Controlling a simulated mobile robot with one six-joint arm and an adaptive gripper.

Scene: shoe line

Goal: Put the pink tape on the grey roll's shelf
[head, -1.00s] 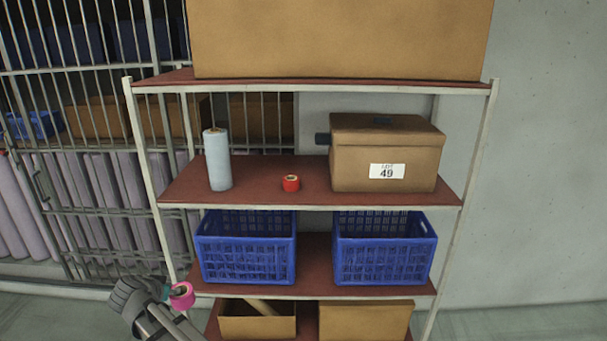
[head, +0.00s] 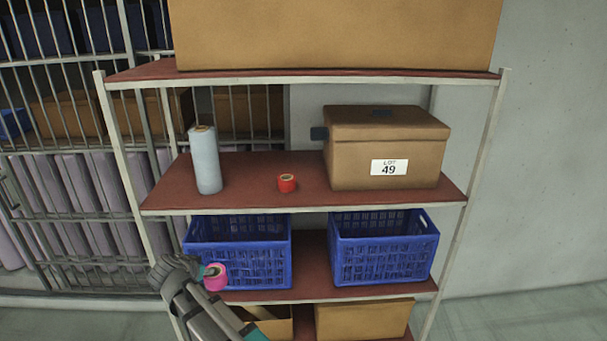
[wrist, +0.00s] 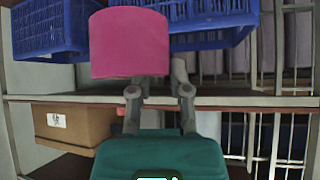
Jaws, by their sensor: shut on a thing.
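The pink tape (head: 215,281) is held at the end of my gripper (head: 208,272), low at the left, in front of the left blue crate's lower part. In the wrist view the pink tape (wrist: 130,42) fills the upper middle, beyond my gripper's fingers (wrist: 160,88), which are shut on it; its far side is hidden. The grey roll (head: 206,165) stands upright at the left of the red-brown shelf (head: 240,173). This shelf is above the crates and higher than my gripper.
A red tape (head: 287,184) sits mid-shelf, with bare shelf between it and the grey roll. A lidded box labelled 49 (head: 370,155) takes the right side. The left blue crate (head: 238,262) and right blue crate (head: 385,255) stand below. A rack post (head: 125,160) rises at the left.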

